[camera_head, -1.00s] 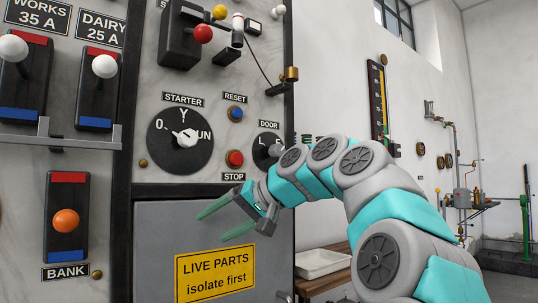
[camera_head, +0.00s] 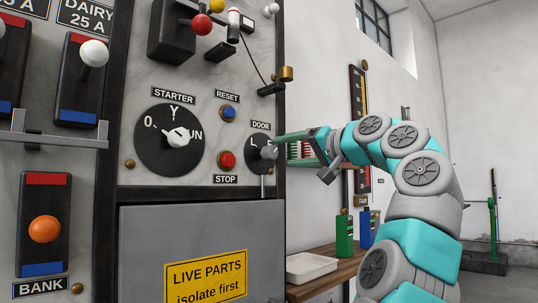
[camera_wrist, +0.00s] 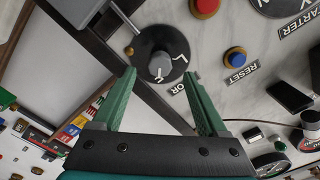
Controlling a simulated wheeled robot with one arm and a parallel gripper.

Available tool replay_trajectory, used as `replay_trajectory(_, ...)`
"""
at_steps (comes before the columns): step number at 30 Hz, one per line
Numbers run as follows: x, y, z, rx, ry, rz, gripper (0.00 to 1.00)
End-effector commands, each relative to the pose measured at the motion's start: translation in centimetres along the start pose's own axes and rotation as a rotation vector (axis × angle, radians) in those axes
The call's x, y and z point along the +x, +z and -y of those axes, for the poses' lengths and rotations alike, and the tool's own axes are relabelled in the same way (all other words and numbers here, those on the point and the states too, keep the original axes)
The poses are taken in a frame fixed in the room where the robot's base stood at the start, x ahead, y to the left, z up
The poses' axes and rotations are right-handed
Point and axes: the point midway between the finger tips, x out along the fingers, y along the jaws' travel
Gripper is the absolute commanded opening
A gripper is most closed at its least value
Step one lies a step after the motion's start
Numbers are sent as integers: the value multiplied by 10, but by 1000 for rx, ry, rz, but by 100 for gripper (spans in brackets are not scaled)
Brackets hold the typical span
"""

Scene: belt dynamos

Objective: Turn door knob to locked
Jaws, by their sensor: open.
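The DOOR knob (camera_head: 268,152) is a small grey knob on a round black dial, on the marble panel's right edge. In the wrist view the knob (camera_wrist: 158,65) and its white dial letters show just ahead of the fingertips. My gripper (camera_head: 300,152) is open and empty, to the right of the dial. One green finger reaches toward the dial's upper right edge. In the wrist view my gripper (camera_wrist: 160,74) has one finger to each side of the knob. I cannot tell whether a finger touches it. The knob's exact setting is hard to read.
Left of the dial are the red STOP button (camera_head: 226,160), the blue RESET button (camera_head: 228,113) and the STARTER dial (camera_head: 169,139). A grey cabinet door (camera_head: 145,250) with a yellow sign (camera_head: 206,276) lies below. A brass fitting (camera_head: 286,74) juts out above right.

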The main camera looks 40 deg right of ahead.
Motion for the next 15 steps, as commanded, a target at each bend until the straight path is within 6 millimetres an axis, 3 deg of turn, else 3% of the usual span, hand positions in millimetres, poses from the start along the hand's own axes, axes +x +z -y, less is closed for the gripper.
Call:
replay_trajectory(10, 51, 0, 0, 2, 1, 3, 76)
replay_trajectory(15, 66, 0, 0, 2, 0, 3, 76)
